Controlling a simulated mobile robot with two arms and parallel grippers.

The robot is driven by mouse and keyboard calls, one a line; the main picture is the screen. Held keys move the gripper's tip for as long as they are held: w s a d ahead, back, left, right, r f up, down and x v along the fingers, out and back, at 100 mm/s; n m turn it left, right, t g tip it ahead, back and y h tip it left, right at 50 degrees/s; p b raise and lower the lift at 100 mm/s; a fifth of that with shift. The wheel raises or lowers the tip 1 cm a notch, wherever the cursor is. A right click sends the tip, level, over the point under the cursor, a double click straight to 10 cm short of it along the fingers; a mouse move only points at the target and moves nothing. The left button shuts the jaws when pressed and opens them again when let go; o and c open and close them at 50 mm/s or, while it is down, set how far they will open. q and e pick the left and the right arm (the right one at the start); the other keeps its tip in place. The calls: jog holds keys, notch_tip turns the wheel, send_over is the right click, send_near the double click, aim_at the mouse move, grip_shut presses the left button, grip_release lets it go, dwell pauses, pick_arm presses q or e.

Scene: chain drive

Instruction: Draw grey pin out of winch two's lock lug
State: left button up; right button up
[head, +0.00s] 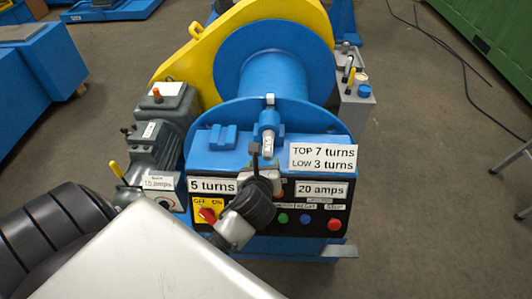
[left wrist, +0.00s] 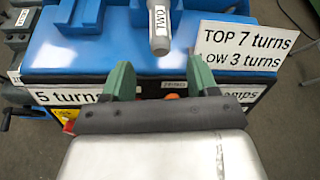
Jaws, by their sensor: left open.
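The grey pin (head: 267,143) sits in the blue lock lug (head: 268,120) at the front of the winch's blue drum. Its near end sticks out toward me, and a grey bit shows above the lug. In the left wrist view the pin (left wrist: 160,35) carries a "TWO" label and points down between and beyond my fingertips. My left gripper (head: 258,165) is just in front of and below the pin's end. In the wrist view its green fingers (left wrist: 161,75) are spread apart with nothing between them, not touching the pin. My right gripper is not in view.
A "TOP 7 turns, LOW 3 turns" sign (head: 323,157) stands right of the pin. The control panel (head: 283,232) with a red-yellow switch and coloured buttons lies below. A grey motor (head: 165,125) is at left, a grey lever box (head: 353,100) at right. Open floor lies right.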

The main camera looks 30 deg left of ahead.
aim_at(266, 157)
pick_arm(q)
jog(key=x, duration=0.8)
jog(key=shift+w+a+f, duration=0.1)
jog(key=shift+w+f, duration=0.1)
jog(key=shift+w, duration=0.05)
jog(key=shift+c, duration=0.4)
grip_shut()
